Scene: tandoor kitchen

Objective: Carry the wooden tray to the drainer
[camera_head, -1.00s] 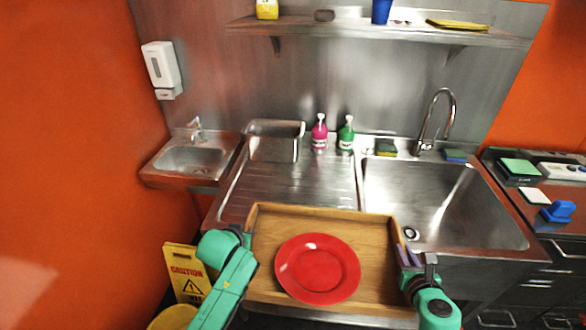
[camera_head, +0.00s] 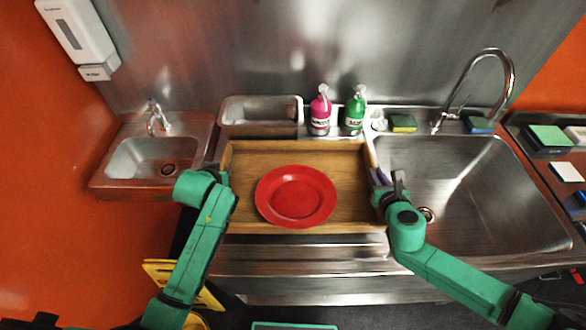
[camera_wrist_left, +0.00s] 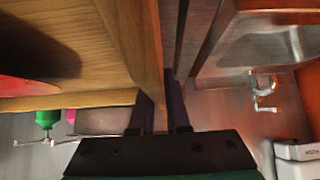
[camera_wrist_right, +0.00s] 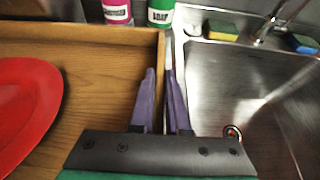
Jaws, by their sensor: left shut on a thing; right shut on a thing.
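The wooden tray (camera_head: 345,205) is held level between my two grippers, over the ribbed steel drainer (camera_head: 300,246), which it mostly hides. I cannot tell whether it touches the drainer. A red plate (camera_head: 296,196) lies flat on the tray, left of its middle. My left gripper (camera_wrist_left: 163,108) is shut on the tray's left wall, shown in the left wrist view. My right gripper (camera_head: 378,180) is shut on the right wall; its purple fingers straddle that wall in the right wrist view (camera_wrist_right: 164,85).
A steel container (camera_head: 262,112), a pink bottle (camera_head: 320,112) and a green bottle (camera_head: 355,112) stand just behind the tray. The large sink (camera_head: 480,190) with its tall tap (camera_head: 485,85) is at right. A small hand basin (camera_head: 150,160) is at left.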

